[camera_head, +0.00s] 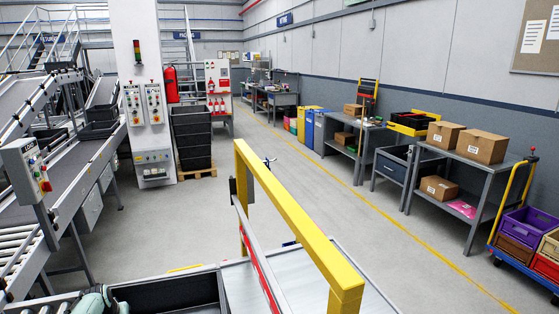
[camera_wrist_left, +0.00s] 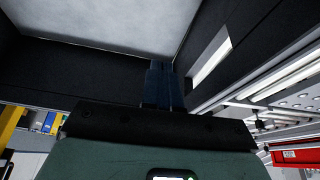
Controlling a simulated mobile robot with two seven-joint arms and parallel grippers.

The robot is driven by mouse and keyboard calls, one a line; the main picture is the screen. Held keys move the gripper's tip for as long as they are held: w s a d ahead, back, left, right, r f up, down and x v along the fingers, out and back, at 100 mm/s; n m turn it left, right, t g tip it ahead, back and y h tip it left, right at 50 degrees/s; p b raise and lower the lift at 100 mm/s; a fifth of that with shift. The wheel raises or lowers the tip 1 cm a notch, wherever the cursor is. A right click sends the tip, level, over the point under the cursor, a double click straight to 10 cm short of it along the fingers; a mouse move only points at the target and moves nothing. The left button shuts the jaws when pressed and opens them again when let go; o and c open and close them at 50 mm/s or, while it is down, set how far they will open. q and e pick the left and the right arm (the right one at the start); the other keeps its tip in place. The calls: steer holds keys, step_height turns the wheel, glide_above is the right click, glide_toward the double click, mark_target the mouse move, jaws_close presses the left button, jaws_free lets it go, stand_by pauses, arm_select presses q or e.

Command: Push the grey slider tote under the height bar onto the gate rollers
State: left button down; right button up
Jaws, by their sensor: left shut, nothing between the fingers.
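The dark grey tote (camera_head: 172,292) is at the bottom of the head view, cut off by the frame edge, left of the yellow height bar (camera_head: 290,210). A bare strip of smooth metal surface (camera_head: 242,288) shows between them. My left arm comes in at the bottom left beside the tote; its fingers are out of sight there. In the left wrist view my left gripper (camera_wrist_left: 164,85) is shut and empty, its fingers up against or just before the dark tote wall (camera_wrist_left: 85,75). Whether they touch cannot be told. The gate rollers cannot be made out clearly. My right gripper is not in view.
A red-and-white striped rail (camera_head: 262,262) runs beside the bar. Conveyors (camera_head: 75,175) and a control post (camera_head: 25,170) stand at the left. A white column (camera_head: 147,90) stands behind. Benches with cartons (camera_head: 480,147) line the right wall; the floor between is clear.

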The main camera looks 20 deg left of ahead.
arm_select(q)
step_height(320, 180, up, 8)
steer(key=p, duration=0.3)
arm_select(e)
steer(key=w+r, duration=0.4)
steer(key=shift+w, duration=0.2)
arm_select(q)
steer(key=shift+s+f, duration=0.1)
steer(key=shift+s, duration=0.05)
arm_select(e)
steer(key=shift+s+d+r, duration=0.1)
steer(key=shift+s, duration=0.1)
